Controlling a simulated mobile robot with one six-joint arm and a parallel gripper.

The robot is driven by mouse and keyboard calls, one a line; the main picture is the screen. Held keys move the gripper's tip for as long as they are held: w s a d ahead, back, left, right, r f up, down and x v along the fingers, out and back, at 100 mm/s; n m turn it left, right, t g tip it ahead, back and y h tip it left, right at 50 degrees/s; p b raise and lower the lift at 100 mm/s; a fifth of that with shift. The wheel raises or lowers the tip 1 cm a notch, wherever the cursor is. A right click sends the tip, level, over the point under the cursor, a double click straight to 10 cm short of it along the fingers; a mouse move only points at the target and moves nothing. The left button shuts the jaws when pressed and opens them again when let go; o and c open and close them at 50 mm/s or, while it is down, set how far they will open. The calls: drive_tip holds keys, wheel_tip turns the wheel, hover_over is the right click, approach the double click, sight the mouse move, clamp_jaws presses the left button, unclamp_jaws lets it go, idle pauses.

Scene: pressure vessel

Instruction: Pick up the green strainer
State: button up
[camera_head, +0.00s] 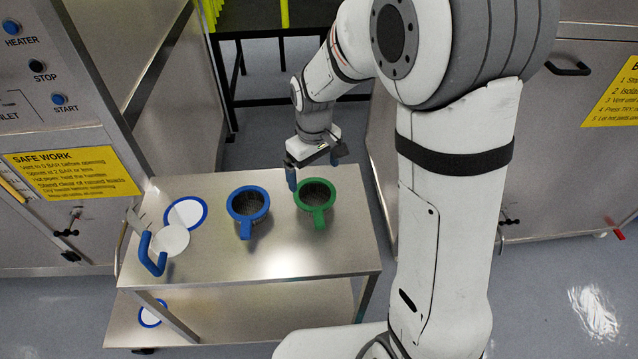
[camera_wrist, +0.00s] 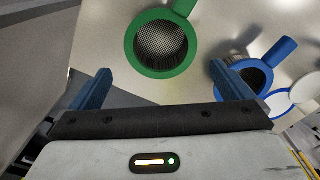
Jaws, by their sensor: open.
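The green strainer (camera_head: 317,222) stands upright on the steel cart top, right of its middle, with its handle toward the front of the cart. In the wrist view the green strainer (camera_wrist: 130,45) lies beyond the fingers, with its ring and mesh inside showing and its handle at the top. My gripper (camera_head: 312,170) is at the back of the strainer, with one blue finger near its rim. In the wrist view my gripper (camera_wrist: 162,88) has its two blue fingers wide apart with nothing between them. I cannot tell its exact height over the cart.
A blue strainer (camera_head: 246,230) stands left of the green one. A blue-rimmed white disc (camera_head: 186,213) and a white disc with a blue handle (camera_head: 152,256) lie further left on the cart (camera_head: 290,258). The front of the cart top is clear. Steel cabinets stand on both sides.

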sight(312, 191)
drive_tip(key=shift+w+a+f, duration=0.2)
drive_tip(key=shift+f, duration=0.25)
drive_tip(key=shift+w+a+f, duration=0.15)
drive_tip(key=shift+f, duration=0.25)
wheel_tip(312, 191, down, 7)
drive_tip(key=shift+d+f, duration=0.1)
drive_tip(key=shift+f, duration=0.05)
drive_tip(key=c, duration=0.6)
